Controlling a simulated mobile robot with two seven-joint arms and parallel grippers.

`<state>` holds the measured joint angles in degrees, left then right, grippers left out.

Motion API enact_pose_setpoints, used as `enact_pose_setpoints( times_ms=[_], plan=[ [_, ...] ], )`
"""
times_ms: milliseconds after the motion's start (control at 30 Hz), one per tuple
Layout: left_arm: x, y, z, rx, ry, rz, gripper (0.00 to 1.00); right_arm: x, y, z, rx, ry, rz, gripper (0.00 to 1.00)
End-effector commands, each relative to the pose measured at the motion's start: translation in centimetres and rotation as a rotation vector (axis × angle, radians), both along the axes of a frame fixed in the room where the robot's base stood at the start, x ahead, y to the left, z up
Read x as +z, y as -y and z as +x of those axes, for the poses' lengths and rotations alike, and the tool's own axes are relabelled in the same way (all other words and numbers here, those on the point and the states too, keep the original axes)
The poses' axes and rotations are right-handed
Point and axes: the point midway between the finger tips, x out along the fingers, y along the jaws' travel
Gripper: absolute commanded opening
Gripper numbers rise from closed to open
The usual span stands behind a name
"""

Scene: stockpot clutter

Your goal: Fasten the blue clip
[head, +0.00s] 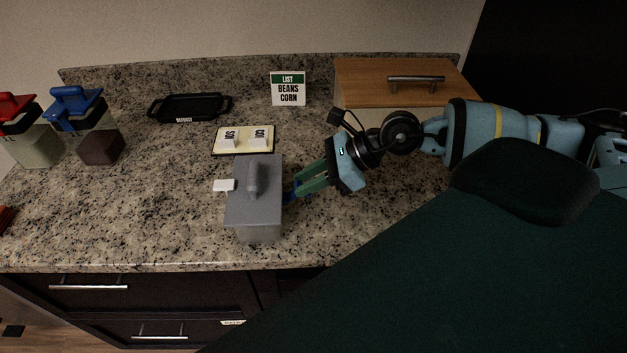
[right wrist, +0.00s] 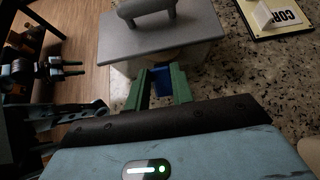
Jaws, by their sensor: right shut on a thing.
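The grey box-shaped pot (head: 256,215) with a lid and a raised handle stands near the counter's front edge. The blue clip (head: 293,191) is at its right side in the head view, mostly covered by my fingers. My right gripper (head: 302,187) has green fingers and is shut on the clip. In the right wrist view the blue clip (right wrist: 161,82) shows between the fingertips, close against the pot's side (right wrist: 140,42); whether it touches the pot is unclear. A white tab (head: 224,185) sticks out on the pot's left side.
A LIST card (head: 288,89) reading BEANS, CORN, a black tray (head: 190,108) and a wooden box (head: 400,85) stand at the back. Red-lidded (head: 32,145) and blue-lidded (head: 99,146) containers stand left.

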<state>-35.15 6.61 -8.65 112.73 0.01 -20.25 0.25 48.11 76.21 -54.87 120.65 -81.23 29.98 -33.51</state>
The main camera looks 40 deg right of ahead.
Motion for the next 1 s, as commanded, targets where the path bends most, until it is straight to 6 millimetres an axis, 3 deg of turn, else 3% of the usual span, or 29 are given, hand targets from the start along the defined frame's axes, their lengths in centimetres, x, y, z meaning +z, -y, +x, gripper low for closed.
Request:
enact_pose_setpoints(
  times_ms=[500, 1000],
  plan=[
    [2.1, -0.7, 1.9, -0.011, 0.060, 0.019, 0.45, 1.8, -1.7, 1.0, 0.001, -0.152, -0.254, 0.00],
    [2.2, -0.6, 1.9, -0.007, 0.061, 0.015, 0.45, 2.1, -3.3, 2.0, 0.000, -0.317, -0.515, 0.00]
  ],
)
